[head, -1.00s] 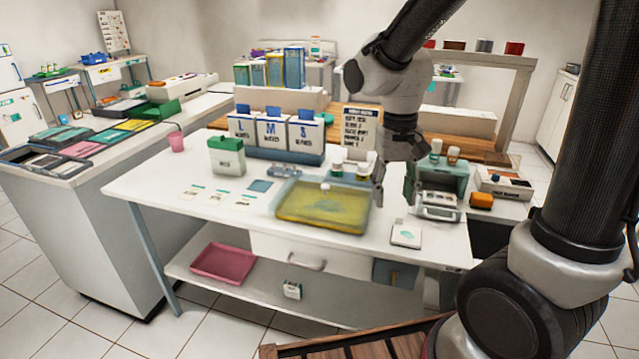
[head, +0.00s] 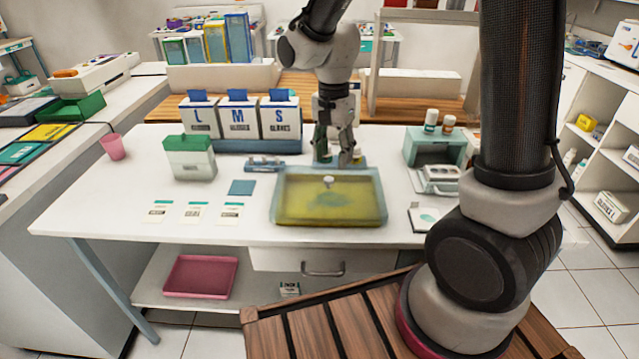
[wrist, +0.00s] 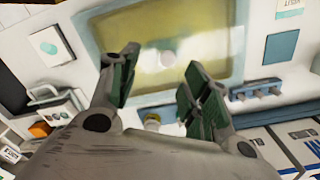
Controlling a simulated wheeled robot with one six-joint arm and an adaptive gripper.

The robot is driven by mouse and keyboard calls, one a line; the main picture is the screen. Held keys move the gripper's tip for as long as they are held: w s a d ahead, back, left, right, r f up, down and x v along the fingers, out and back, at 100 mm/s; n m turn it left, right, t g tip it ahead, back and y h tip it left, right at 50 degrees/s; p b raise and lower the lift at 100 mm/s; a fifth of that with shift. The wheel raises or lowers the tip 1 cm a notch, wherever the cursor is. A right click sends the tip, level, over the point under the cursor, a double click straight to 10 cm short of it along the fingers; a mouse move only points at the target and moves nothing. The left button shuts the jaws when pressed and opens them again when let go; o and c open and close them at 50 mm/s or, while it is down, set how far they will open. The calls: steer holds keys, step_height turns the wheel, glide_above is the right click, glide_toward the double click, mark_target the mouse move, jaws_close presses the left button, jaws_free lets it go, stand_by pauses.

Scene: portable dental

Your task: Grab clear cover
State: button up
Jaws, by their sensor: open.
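The clear cover (head: 300,208) lies over a yellowish tray on the white table and has a small round white knob (head: 328,180) on top. In the wrist view the cover (wrist: 112,45) fills the upper middle, with its knob (wrist: 167,59) just beyond the fingertips. My gripper (head: 340,160) is at the tray's back edge, pointing down. In the wrist view my gripper (wrist: 160,62) is open, its green-padded fingers apart with nothing between the tips. The knob appears between and beyond the two fingers; I see no contact.
Glove boxes (head: 238,122) marked L, M and S stand behind. A green-lidded white box (head: 190,160) and flat packets (head: 195,212) are to the left. A small teal machine (head: 435,148) stands at right. A blue rack (wrist: 255,90) sits beside the tray.

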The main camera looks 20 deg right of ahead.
mark_target(329, 178)
steer(key=shift+w+a+m, duration=0.15)
steer(key=shift+w+m, duration=0.25)
steer(key=shift+m, duration=0.3)
steer(key=shift+w+m, duration=0.1)
steer(key=shift+m, duration=0.4)
steer(key=shift+f, duration=0.1)
step_height(329, 178, down, 8)
steer(key=shift+a+r, duration=0.1)
steer(key=shift+r, duration=0.1)
steer(key=shift+c, duration=0.2)
jaws_close()
